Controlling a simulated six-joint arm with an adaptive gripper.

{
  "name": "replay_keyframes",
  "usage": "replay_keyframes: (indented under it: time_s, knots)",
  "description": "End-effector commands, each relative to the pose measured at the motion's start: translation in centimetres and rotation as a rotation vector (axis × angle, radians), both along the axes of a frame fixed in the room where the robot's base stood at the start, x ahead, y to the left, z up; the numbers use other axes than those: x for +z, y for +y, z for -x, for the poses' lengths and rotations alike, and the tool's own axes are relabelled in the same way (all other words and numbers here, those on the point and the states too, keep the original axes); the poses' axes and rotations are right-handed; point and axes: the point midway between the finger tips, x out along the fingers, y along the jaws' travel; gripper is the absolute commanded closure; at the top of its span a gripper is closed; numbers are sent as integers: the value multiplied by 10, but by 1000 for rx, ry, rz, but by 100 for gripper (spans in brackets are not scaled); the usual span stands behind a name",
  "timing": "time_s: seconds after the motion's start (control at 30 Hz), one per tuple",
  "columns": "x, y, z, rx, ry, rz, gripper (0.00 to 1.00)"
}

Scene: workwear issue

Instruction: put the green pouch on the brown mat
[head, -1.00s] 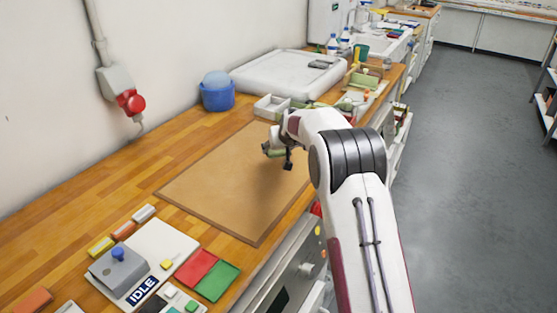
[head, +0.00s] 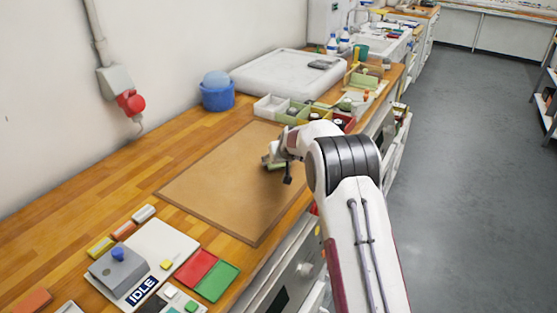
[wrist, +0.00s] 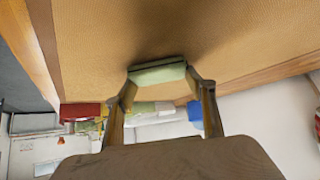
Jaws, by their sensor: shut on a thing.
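The green pouch (wrist: 157,73) is held between the two fingertips of my gripper (wrist: 160,84) in the wrist view. In the head view my gripper (head: 277,168) is over the far right part of the brown mat (head: 225,185), and only a little of the pouch (head: 267,160) shows beside it. The brown mat also fills much of the wrist view (wrist: 230,35). A dark shadow lies on the mat by the pouch. I cannot tell whether the pouch touches the mat. Most of the mat is bare.
A row of small bins (head: 270,107) stands just beyond the mat, near my arm. A blue tub (head: 217,93) and a white tray (head: 275,75) are at the back. A control panel marked IDLE (head: 150,265) and red and green pads (head: 215,281) lie at the near end.

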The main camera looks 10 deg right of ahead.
Motion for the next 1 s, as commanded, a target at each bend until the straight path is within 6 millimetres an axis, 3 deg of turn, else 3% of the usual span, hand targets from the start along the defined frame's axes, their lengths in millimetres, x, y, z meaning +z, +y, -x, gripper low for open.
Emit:
replay_keyframes:
  time_s: [0.2,0.23,0.3,1.0]
  knots:
    - [-3,0,0,0,0,0,66]
    - [-3,0,0,0,1,0,40]
    - [-3,0,0,0,0,0,29]
    - [9,0,8,0,0,0,29]
